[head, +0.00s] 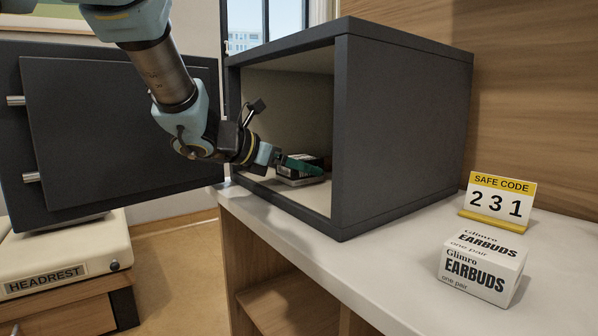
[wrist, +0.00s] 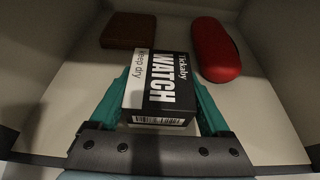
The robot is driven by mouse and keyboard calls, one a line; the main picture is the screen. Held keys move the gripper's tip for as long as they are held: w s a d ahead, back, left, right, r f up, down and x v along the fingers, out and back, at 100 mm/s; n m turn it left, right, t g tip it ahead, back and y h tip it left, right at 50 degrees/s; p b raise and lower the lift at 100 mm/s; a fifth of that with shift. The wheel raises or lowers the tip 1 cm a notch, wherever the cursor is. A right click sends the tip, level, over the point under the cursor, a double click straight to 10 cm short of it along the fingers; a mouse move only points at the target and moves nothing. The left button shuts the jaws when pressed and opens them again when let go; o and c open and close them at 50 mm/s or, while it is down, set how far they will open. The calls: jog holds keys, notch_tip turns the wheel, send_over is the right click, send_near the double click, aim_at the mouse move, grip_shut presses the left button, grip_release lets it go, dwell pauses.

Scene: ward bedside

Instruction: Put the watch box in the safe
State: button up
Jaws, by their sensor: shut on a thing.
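The safe (head: 405,130) is a dark grey box on the counter with its door (head: 110,130) swung wide open to the left. My gripper (head: 292,163) reaches through the opening into the safe. The watch box (wrist: 163,84), black and white with WATCH lettering, is between the green fingers of my gripper (wrist: 163,105) in the wrist view. My gripper is shut on it. In the head view the watch box (head: 302,172) is partly hidden by a finger, low over the safe floor. I cannot tell whether it touches the floor.
Inside the safe, a brown wallet-like item (wrist: 128,30) lies at the back left and a red case (wrist: 215,48) at the right of the watch box. An earbuds box (head: 482,268) and a safe code sign (head: 498,202) stand on the counter outside.

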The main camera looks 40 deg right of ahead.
jog(key=o, duration=1.3)
jog(key=p+v, duration=0.1)
jog(key=v, duration=0.9)
jog(key=shift+w+a+r+p, duration=0.15)
jog(key=shift+a+r+p, duration=0.15)
jog(key=shift+p, duration=0.1)
jog(key=shift+a+r, duration=0.1)
jog(key=shift+a, duration=0.55)
